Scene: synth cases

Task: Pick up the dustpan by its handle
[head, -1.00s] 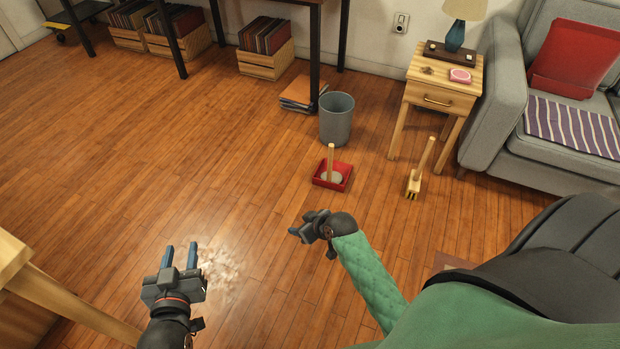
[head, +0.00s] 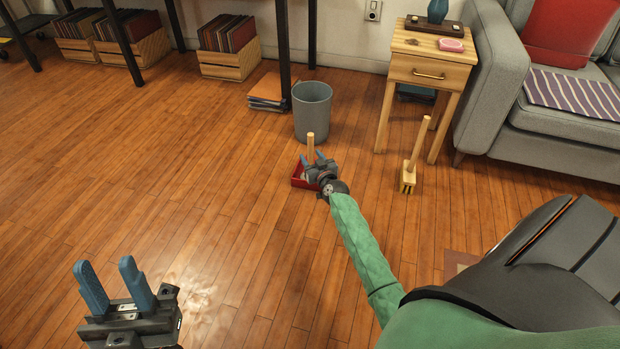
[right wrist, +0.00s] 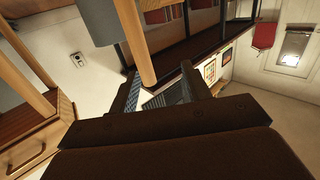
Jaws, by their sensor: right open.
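The red dustpan (head: 297,178) sits on the wood floor in front of the grey bin, partly hidden by my right gripper. Its pale wooden handle (head: 310,141) stands upright. My right gripper (head: 313,157) is open at the handle, with its fingers spread. In the right wrist view, the handle (right wrist: 133,40) runs down between the open fingers (right wrist: 158,72), nearer the left one; I cannot tell whether it touches. My left gripper (head: 105,265) is open and empty above the floor at lower left.
A grey bin (head: 312,112) stands just behind the dustpan. A wooden hand brush (head: 412,165) stands to its right, near the side table (head: 430,72) and grey sofa (head: 570,122). Folders (head: 268,92) lie by a dark desk leg. The floor at left is clear.

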